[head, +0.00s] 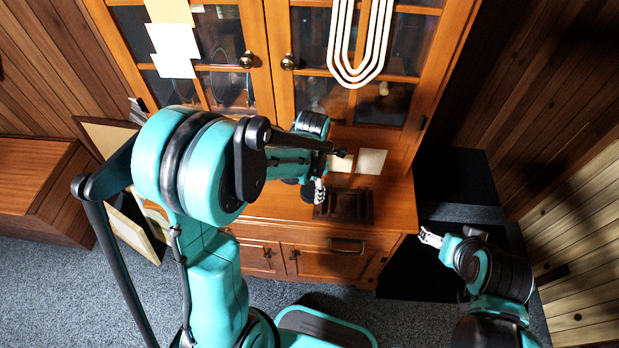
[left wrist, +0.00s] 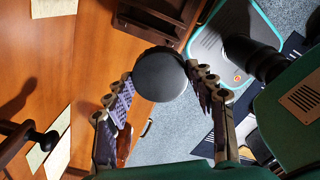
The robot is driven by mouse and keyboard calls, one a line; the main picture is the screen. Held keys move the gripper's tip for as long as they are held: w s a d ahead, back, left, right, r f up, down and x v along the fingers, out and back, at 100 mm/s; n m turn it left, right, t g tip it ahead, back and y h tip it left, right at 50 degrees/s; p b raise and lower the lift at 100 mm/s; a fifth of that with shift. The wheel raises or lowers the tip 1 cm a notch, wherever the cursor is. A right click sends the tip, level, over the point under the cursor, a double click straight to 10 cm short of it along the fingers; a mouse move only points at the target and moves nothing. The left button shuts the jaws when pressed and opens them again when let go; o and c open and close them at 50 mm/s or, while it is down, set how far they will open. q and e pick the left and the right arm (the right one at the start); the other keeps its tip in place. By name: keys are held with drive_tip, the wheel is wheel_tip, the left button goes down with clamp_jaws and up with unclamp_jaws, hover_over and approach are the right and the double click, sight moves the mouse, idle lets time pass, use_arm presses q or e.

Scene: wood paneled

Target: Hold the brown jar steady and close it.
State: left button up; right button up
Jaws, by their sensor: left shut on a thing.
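My left gripper (head: 319,190) is over the front of the cabinet's wooden counter. In the left wrist view its two fingers (left wrist: 161,80) are closed on opposite sides of a dark, round-topped thing (left wrist: 158,72). This looks like the jar or its lid seen from above; its lower part is hidden. I cannot tell whether a lid is seated on it. In the head view the held thing is mostly hidden by my left gripper. My right gripper (head: 431,237) is to the right of the cabinet, apart from the jar; its finger opening is unclear.
A dark brown wooden stand (head: 345,205) is on the counter (head: 275,207) beside my left gripper. Paper sheets (head: 370,161) lie behind it. Glass doors (head: 228,88) rise at the back. A black block (head: 458,190) stands right of the cabinet.

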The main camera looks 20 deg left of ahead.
sight(309, 189)
use_arm(q)
drive_tip(key=m, duration=0.3)
drive_tip(key=f+m+b, duration=0.1)
drive_tip(key=m, duration=0.2)
drive_tip(key=shift+a+f, duration=0.15)
drive_tip(key=m, duration=0.5)
drive_tip(key=shift+a+f+m+b, duration=0.1)
drive_tip(key=shift+f+m+b, duration=0.2)
drive_tip(key=shift+f+b, duration=0.1)
drive_tip(key=m, duration=0.3)
drive_tip(key=shift+s+f, duration=0.1)
drive_tip(key=shift+f, duration=0.15)
drive_tip(key=m, duration=0.2)
drive_tip(key=shift+a+f+m+b, duration=0.1)
drive_tip(key=shift+f+m+b, duration=0.1)
drive_tip(key=shift+m+b, duration=0.2)
drive_tip(key=m, duration=0.5)
drive_tip(key=shift+a+f, duration=0.1)
drive_tip(key=shift+f, duration=0.3)
drive_tip(key=m, duration=0.3)
drive_tip(key=m+b, duration=0.1)
drive_tip(key=m, duration=0.1)
drive_tip(key=shift+a+f, duration=0.1)
drive_tip(key=shift+f, duration=0.2)
